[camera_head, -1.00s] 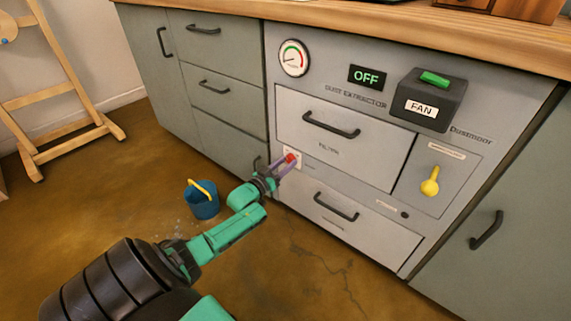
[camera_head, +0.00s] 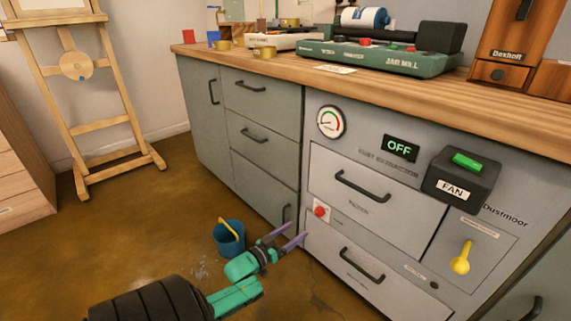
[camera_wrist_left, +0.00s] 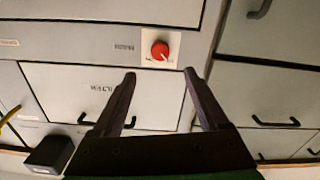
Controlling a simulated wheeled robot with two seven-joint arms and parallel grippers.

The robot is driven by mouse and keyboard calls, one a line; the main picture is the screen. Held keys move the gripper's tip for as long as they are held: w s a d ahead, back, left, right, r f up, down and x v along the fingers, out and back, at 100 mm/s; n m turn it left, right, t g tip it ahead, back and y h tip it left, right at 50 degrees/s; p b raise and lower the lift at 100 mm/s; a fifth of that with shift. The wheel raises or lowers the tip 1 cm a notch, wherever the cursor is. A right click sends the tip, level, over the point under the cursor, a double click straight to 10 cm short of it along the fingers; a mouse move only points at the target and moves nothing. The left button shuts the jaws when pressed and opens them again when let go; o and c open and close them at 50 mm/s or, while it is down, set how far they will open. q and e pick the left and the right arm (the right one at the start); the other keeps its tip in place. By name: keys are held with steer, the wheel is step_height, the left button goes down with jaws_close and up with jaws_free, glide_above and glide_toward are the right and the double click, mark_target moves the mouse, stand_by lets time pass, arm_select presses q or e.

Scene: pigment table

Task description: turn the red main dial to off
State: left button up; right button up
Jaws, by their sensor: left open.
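The red main dial (camera_head: 320,211) sits on a small white plate on the grey dust extractor panel, left of the lower drawer fronts. It also shows in the left wrist view (camera_wrist_left: 160,50), beyond the fingertips, with a light pointer mark on its face. My left gripper (camera_head: 294,236) is open and empty, its purple fingers apart, a little left of and below the dial in the head view. The fingers (camera_wrist_left: 158,74) do not touch the dial. A display (camera_head: 400,149) on the panel reads OFF. My right gripper is not in view.
The panel carries a round gauge (camera_head: 330,122), a black FAN box (camera_head: 461,180) with a green switch, and a yellow lever (camera_head: 461,258). Drawer handles (camera_head: 362,186) stick out near the dial. A blue bucket (camera_head: 229,238) stands on the floor behind my left gripper.

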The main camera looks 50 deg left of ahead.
arm_select(q)
steer(key=s, duration=0.4)
steer(key=shift+f+p, duration=0.1)
steer(key=shift+p, duration=0.25)
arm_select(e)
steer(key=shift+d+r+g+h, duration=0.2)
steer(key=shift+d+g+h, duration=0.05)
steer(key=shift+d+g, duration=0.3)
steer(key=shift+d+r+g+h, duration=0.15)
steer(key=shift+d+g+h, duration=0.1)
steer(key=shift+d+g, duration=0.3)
arm_select(q)
steer(key=shift+d, duration=0.1)
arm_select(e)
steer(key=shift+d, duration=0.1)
